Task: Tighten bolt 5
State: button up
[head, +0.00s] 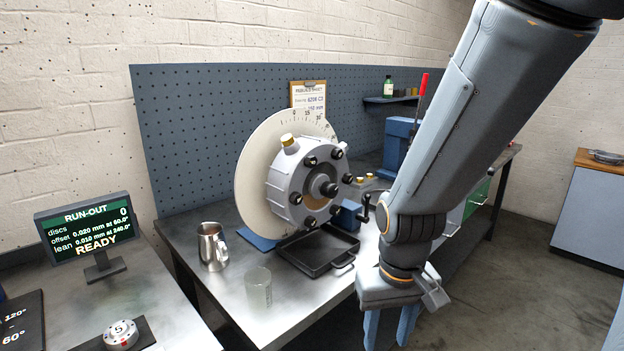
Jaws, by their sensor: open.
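A grey round rotor hub (285,186) stands upright on the bench in front of a pale graduated disc (252,172). Several dark bolts ring its face around a central shaft end (330,189). No bolt numbers are readable, so I cannot tell which is bolt 5. A brass-coloured cap (287,140) sits on top of the hub. My gripper (391,328) hangs at the lower right, in front of the bench and apart from the hub. Its two blue fingers point down, open with nothing seen between them; their tips are cut off by the frame.
A black tray (312,268) lies below the hub. A metal jug (212,245) and a clear glass (258,286) stand to its left. A screen (88,238) reads "RUN-OUT" and "READY". A numbered dial (121,335) is at lower left. Open floor lies right of the bench.

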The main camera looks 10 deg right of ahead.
aim_at(309, 161)
jog(key=k, duration=1.15)
jog(key=z, duration=0.8)
jog(key=i, duration=1.2)
jog(key=u, duration=0.35)
